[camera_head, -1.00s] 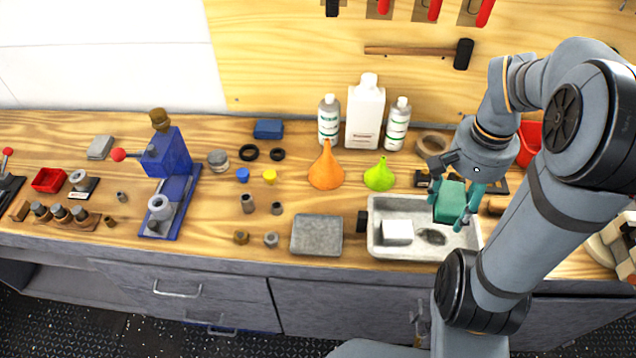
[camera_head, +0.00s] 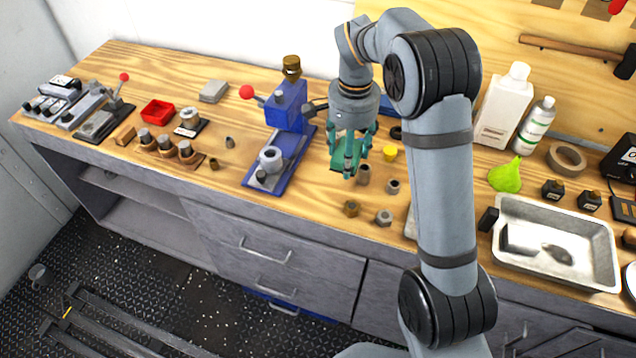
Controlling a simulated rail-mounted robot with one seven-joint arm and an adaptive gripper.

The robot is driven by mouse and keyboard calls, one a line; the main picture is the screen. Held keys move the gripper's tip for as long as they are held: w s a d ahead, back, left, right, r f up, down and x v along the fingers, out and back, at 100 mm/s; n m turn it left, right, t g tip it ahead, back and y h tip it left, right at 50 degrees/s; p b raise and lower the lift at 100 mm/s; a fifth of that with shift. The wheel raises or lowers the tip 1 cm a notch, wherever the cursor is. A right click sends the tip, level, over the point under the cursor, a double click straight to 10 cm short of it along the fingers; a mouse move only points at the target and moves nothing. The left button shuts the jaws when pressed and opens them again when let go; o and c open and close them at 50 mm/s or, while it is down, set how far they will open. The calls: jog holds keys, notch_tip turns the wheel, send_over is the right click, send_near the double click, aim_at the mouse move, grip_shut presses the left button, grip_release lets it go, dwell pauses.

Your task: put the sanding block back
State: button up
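My gripper (camera_head: 352,160) is over the middle of the bench, in front of and to the right of the blue press (camera_head: 288,108). Its teal fingers are closed around a green block (camera_head: 342,153), the likely sanding block, which is held above the bench top. The fingers partly hide the block, and their colours are close.
Small metal bushings and nuts (camera_head: 352,208) stand just below my gripper. A red bin (camera_head: 158,111), a grey block (camera_head: 213,91) and a row of knobbed parts (camera_head: 165,147) are at left. Bare wood shows around the grey block. My arm hides part of the bench.

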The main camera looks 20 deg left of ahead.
send_over(317, 190)
notch_tip(317, 190, down, 4)
jog(key=shift+f+p, duration=0.1)
jog(key=shift+p, duration=0.35)
jog(key=shift+a+f+p, duration=0.1)
jog(key=shift+f+p, duration=0.25)
jog(key=shift+f, duration=1.7)
jog(key=shift+f, duration=0.2)
jog(key=o, duration=1.3)
jog(key=shift+o, duration=0.2)
notch_tip(317, 190, up, 12)
jog(key=shift+r, duration=0.25)
